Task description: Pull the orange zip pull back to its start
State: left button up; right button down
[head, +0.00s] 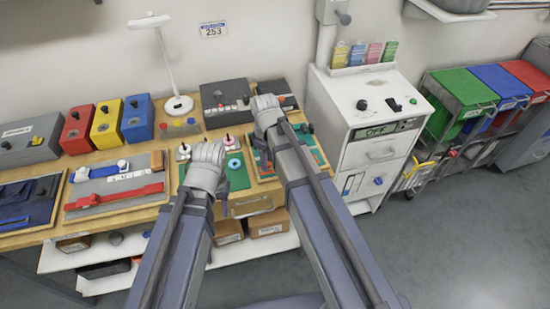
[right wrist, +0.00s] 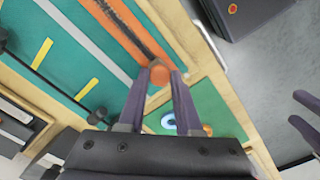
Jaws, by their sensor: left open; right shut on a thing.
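In the right wrist view, the orange zip pull (right wrist: 160,75) is a round orange piece between the fingertips of my right gripper (right wrist: 162,72), which is shut on it. It sits at the near end of a dark zip line (right wrist: 135,35) on an orange strip (right wrist: 118,20), on a teal board (right wrist: 62,70). In the head view, my right gripper (head: 266,112) is over this board, and its fingers are hidden. My left gripper (head: 205,168) is over the green board to the left. Its fingers show open at the right edge of the wrist view (right wrist: 302,118).
The neighbouring green board (head: 237,172) carries a blue ring (head: 234,163). Other framed boards, including one with a red strap (head: 117,197), lie further left. Colored boxes and a lamp (head: 172,85) stand behind. A white cabinet (head: 372,115) stands close on the right.

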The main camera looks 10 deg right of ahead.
jog(key=shift+a, duration=0.2)
jog(key=c, duration=0.6)
grip_release()
notch_tip(320, 180, up, 8)
jog(key=p, duration=0.8)
jog(key=shift+f, duration=0.1)
jog(key=shift+s+a, duration=0.15)
jog(key=shift+s, duration=0.2)
jog(key=s+a+m, duration=0.1)
jog(key=s+m, duration=0.1)
jog(key=s, duration=0.2)
jog(key=s+a+m, duration=0.1)
jog(key=s+a, duration=0.1)
jog(key=s, duration=0.3)
jog(key=s+a+m+h, duration=0.1)
jog(key=s+a+m, duration=0.1)
jog(key=s, duration=0.2)
jog(key=shift+s+a+f+m+b, duration=0.15)
jog(key=shift+s+f+m+b, duration=0.05)
jog(key=shift+s+m+b, duration=0.15)
